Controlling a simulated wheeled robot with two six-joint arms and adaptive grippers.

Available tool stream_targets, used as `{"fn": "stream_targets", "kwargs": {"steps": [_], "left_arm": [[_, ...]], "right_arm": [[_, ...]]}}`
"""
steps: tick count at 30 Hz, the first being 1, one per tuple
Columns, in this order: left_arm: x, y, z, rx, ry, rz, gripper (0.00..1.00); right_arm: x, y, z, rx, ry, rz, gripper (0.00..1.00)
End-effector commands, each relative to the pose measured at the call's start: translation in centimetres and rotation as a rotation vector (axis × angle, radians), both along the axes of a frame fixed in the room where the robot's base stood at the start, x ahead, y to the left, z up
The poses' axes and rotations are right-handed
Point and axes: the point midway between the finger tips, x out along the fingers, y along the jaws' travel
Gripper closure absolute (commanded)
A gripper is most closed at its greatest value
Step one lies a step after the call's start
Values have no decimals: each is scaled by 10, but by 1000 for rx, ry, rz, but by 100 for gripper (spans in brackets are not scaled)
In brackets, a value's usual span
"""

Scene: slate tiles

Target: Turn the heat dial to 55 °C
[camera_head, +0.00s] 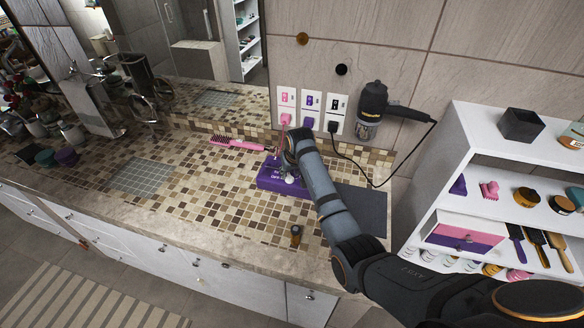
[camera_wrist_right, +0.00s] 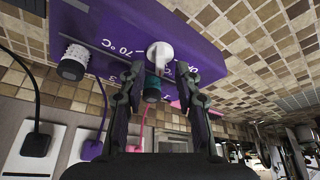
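A purple box (camera_head: 268,180) with white lettering lies on the mosaic counter; it also fills the top of the right wrist view (camera_wrist_right: 105,22). My right gripper (camera_head: 291,168) is over the box. The gripper hides part of the box. My left gripper is out of view.
Wall sockets (camera_head: 310,104) with pink, purple and black plugs and cords are behind the box. A hair dryer (camera_head: 374,102) hangs on the wall. A pink brush (camera_head: 237,143) and a small dark item (camera_head: 296,232) lie nearby. A white shelf (camera_head: 476,140) stands right.

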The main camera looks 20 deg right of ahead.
Motion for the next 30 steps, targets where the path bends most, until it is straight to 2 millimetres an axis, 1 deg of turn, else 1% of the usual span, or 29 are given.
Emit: {"fn": "stream_targets", "kwargs": {"steps": [6, 9, 13, 18, 30], "left_arm": [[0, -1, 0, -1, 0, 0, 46], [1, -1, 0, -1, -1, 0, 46], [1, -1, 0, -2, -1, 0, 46], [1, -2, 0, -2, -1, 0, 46], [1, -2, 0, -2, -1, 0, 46]], "right_arm": [[-20, 0, 50, 1, -5, 0, 67], [-29, 0, 70, 1, -4, 0, 67], [-36, 0, 88, 0, -2, 0, 67], [-40, -1, 96, 0, 0, 0, 67], [-40, 0, 96, 0, 1, 0, 67]]}}
